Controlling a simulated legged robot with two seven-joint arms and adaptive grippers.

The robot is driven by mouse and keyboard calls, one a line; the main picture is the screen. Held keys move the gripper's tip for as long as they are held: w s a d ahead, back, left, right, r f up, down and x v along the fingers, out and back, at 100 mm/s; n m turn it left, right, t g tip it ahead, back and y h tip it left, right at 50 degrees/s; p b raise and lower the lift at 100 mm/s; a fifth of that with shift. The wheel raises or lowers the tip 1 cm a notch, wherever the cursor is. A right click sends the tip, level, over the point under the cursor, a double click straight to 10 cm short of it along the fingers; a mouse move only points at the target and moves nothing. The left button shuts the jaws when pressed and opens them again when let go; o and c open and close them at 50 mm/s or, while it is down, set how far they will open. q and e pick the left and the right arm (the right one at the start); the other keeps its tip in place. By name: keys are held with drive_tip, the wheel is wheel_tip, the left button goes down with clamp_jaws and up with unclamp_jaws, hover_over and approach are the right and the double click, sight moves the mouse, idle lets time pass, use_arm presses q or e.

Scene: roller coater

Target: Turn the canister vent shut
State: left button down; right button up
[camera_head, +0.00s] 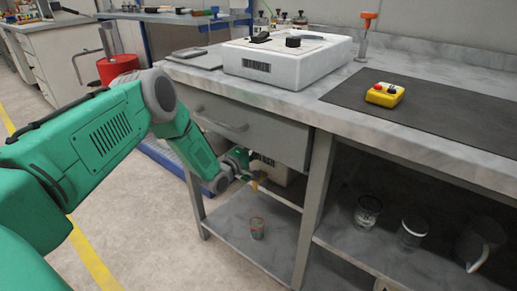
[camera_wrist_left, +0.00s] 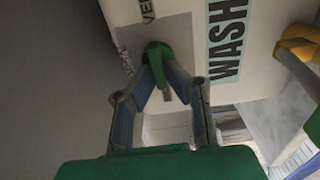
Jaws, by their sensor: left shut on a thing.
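A green vent knob (camera_wrist_left: 157,52) sits on the grey plate. My left gripper (camera_wrist_left: 157,75) has its fingertips closed together on this knob. In the head view the left gripper (camera_head: 240,160) reaches under the drawer beside the canister, its fingertips hard to make out. My right gripper is not in view.
An orange-yellow tap (camera_wrist_left: 300,48) sticks out from the canister near my gripper. The drawer (camera_head: 250,128) hangs close above my forearm. Glass vessels (camera_head: 367,212) stand in the right compartment.

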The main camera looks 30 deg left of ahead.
use_arm(q)
drive_tip(key=shift+a, duration=0.4)
drive_tip(key=c, duration=1.6)
unclamp_jaws()
drive_tip(key=shift+s+f, duration=0.1)
drive_tip(key=shift+c, duration=0.2)
drive_tip(key=shift+f, duration=0.1)
drive_tip(key=s+a, duration=0.1)
drive_tip(key=s, duration=1.1)
drive_tip(key=shift+w, duration=0.1)
